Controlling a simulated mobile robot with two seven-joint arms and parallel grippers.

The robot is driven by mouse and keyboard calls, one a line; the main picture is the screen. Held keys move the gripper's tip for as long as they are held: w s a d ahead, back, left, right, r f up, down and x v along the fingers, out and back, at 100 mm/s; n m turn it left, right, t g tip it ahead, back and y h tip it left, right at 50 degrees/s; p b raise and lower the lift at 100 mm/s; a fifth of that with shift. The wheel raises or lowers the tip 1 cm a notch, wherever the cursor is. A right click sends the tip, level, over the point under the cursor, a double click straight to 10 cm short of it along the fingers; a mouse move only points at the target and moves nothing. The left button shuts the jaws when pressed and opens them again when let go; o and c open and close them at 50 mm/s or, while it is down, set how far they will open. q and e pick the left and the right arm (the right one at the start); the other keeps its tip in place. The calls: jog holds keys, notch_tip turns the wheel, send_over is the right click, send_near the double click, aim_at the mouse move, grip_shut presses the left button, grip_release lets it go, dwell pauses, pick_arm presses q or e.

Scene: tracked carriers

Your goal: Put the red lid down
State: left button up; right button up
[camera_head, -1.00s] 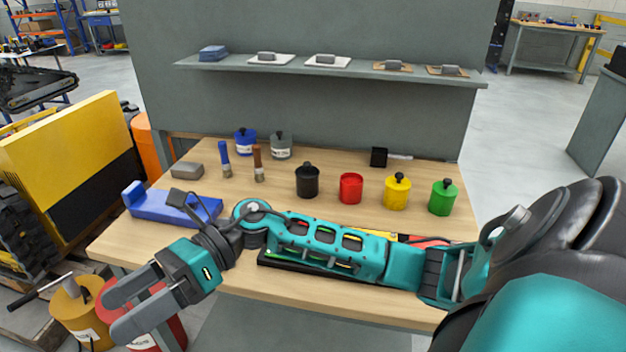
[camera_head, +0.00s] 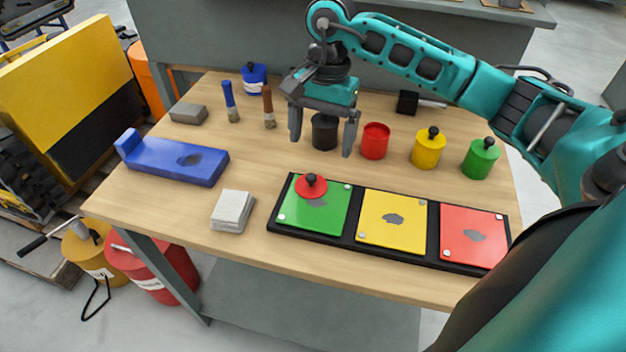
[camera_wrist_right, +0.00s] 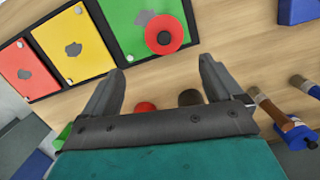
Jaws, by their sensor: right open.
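The red lid (camera_head: 311,187) with a black knob lies on the green panel (camera_head: 300,211) at the left end of a black tray (camera_head: 352,237). In the right wrist view the red lid (camera_wrist_right: 165,35) sits on the green panel, beyond the fingertips. My right gripper (camera_head: 322,135) is open and empty, pointing down in front of the black pot (camera_head: 325,140), partly hiding it. Its spread fingers (camera_wrist_right: 161,70) show in the right wrist view, apart from the lid. The red pot (camera_head: 375,142) stands open, with no lid on it. My left gripper is not in view.
Yellow (camera_head: 428,148) and green (camera_head: 480,158) lidded pots stand to the right. The tray also holds yellow (camera_head: 392,236) and red (camera_head: 472,250) panels. Bare wood separates pots and tray.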

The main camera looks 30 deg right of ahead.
aim_at(312, 175)
jog(key=f, duration=0.3)
jog(key=shift+s+a, duration=0.1)
jog(key=shift+a, duration=0.15)
jog(key=f, duration=0.1)
jog(key=a+f, duration=0.1)
jog(key=f, duration=0.2)
jog(key=shift+s+a+p, duration=0.15)
jog(key=shift+a+p, duration=0.15)
jog(key=shift+a, duration=0.1)
jog(key=shift+f, duration=0.6)
jog(key=shift+c, duration=0.4)
jog(key=c, duration=1)
jog(key=shift+c, duration=0.2)
jog(key=shift+r, duration=0.15)
